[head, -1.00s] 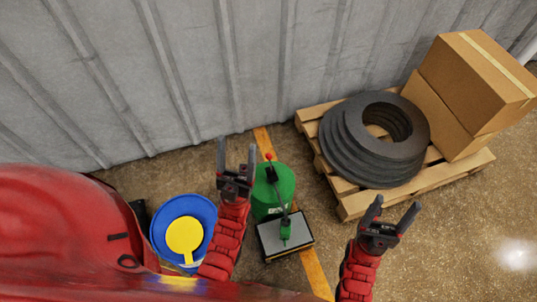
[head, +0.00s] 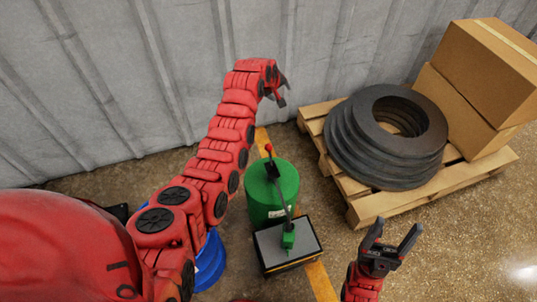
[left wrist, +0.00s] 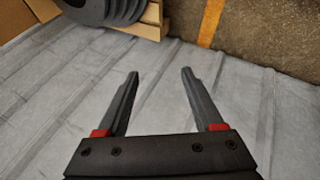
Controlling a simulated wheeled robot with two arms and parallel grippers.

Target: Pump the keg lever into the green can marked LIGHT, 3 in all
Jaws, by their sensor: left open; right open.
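A green keg (head: 265,192) stands on the floor near the wall, with a small pale label low on its front. A dark lever with a red knob (head: 268,148) is on its top. A small green can (head: 289,238) stands in front, on a grey-topped stand (head: 268,246); I cannot read any marking on it. My left gripper (head: 284,95) is open and empty, beyond and above the keg, apart from the lever. The left wrist view shows its open jaws (left wrist: 160,73) over the wall. My right gripper (head: 397,227) is open and empty, right of the stand.
A wooden pallet (head: 362,208) with stacked dark rings (head: 350,150) and cardboard boxes (head: 492,62) is at the right. A corrugated wall (head: 330,40) closes the back. A blue tub (head: 211,262) is mostly hidden behind my left arm. Floor at lower right is clear.

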